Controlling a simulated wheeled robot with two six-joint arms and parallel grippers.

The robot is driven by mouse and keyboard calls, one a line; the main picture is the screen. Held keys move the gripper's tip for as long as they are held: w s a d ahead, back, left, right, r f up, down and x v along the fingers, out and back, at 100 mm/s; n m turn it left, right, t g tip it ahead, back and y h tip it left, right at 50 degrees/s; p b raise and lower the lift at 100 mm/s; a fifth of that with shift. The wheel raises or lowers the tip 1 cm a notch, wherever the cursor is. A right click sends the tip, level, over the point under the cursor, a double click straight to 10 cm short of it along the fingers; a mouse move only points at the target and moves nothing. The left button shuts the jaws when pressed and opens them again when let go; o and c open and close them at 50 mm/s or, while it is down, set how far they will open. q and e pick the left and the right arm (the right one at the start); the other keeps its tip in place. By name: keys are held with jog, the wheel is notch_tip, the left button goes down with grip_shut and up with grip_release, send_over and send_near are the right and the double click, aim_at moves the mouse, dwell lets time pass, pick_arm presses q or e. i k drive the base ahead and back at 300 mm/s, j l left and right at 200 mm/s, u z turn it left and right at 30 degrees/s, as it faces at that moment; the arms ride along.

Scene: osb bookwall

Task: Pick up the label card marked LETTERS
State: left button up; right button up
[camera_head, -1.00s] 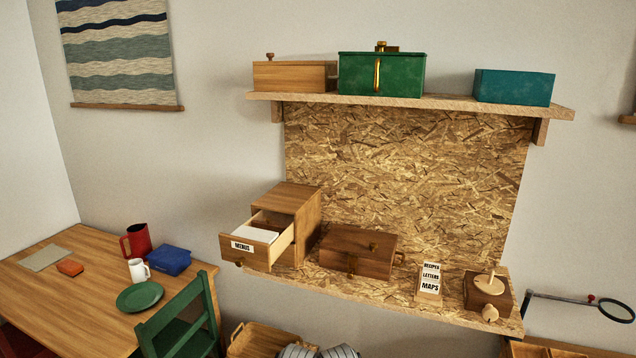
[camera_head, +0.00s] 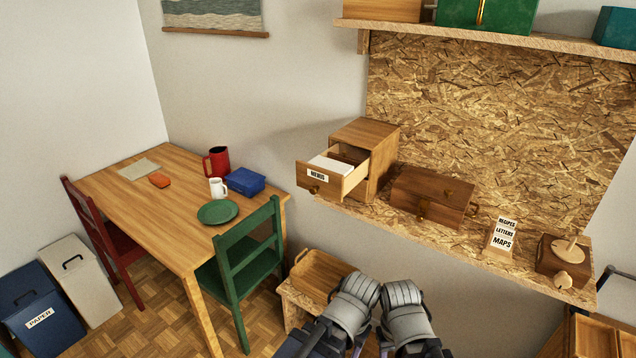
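The LETTERS card (camera_head: 504,232) sits in a small wooden stand (camera_head: 497,255) on the lower shelf, at the right. It is the middle one of a stepped stack, between the RECIPES card (camera_head: 507,222) above it and the MAPS card (camera_head: 502,242) below it. My two arms come in at the bottom centre, well below and left of the stand. Their grey wrist parts show, but neither gripper's fingers can be made out.
An open drawer marked MENUS (camera_head: 318,177) juts from a wooden cabinet (camera_head: 372,133) on the shelf. A brown box (camera_head: 432,195) and a wooden box with a round knob (camera_head: 562,262) flank the stand. A green chair (camera_head: 240,262) and table (camera_head: 170,225) stand left.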

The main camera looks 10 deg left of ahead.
aim_at(500, 231)
jog(key=i+j, duration=0.15)
jog(key=j, duration=0.25)
jog(key=i+j, duration=0.1)
jog(key=j, duration=0.25)
jog(key=i+j, duration=0.15)
jog(key=j, duration=0.25)
jog(key=i+j, duration=0.15)
jog(key=j, duration=0.2)
jog(key=z, duration=1.35)
